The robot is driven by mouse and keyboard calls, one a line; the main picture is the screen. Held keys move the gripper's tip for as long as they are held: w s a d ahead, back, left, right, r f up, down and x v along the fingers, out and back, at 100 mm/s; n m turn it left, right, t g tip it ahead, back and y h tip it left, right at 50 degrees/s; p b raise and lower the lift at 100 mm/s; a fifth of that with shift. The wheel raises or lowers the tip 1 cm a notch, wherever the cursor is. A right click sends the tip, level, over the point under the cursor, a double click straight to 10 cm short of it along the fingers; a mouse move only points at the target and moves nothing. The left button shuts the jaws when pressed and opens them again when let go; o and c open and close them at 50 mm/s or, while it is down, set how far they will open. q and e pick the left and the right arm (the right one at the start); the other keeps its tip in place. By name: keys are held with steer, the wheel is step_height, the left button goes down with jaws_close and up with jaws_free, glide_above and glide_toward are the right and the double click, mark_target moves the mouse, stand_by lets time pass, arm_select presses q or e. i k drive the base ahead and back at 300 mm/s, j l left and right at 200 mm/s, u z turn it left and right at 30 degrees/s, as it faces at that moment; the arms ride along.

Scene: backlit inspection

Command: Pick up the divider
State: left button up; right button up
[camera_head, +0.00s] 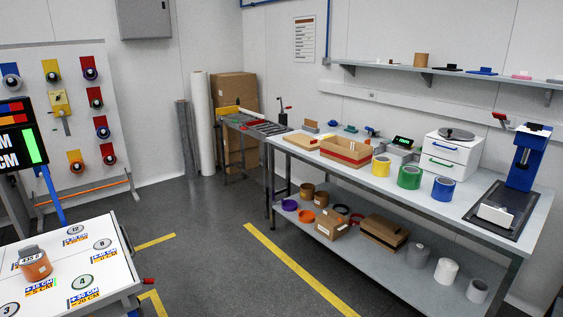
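I cannot make out which thing is the divider. An open cardboard box with a red band (345,153) stands on the long workbench, and its inside is too small to read. A flat tan piece (301,141) lies to the left of that box. Neither of my grippers shows in the head view.
The long workbench (400,190) carries yellow, green and blue tape rolls, a scale, a white drawer unit (453,150) and a blue press (527,158). A white table (112,255) with an orange jar (35,265) stands at lower left. Grey floor (215,250) lies between.

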mark_target(313, 124)
steer(key=i, duration=2.15)
steer(key=i+u, duration=0.25)
steer(key=i, duration=0.2)
steer(key=i+u, duration=0.25)
steer(key=i, duration=0.25)
steer(key=i+l+u, duration=0.1)
steer(key=i+u, duration=0.15)
steer(key=i, duration=0.2)
steer(key=i+l+u, duration=0.25)
steer(key=i, duration=1.05)
steer(key=i+j+z, duration=0.15)
steer(key=i, duration=0.7)
steer(key=i+z, duration=0.25)
steer(key=i, duration=0.3)
steer(key=i+z, duration=0.25)
steer(key=i, duration=0.3)
steer(key=i+j+z, duration=0.25)
steer(key=i, duration=0.3)
steer(key=i+z, duration=0.1)
steer(key=z, duration=1.7)
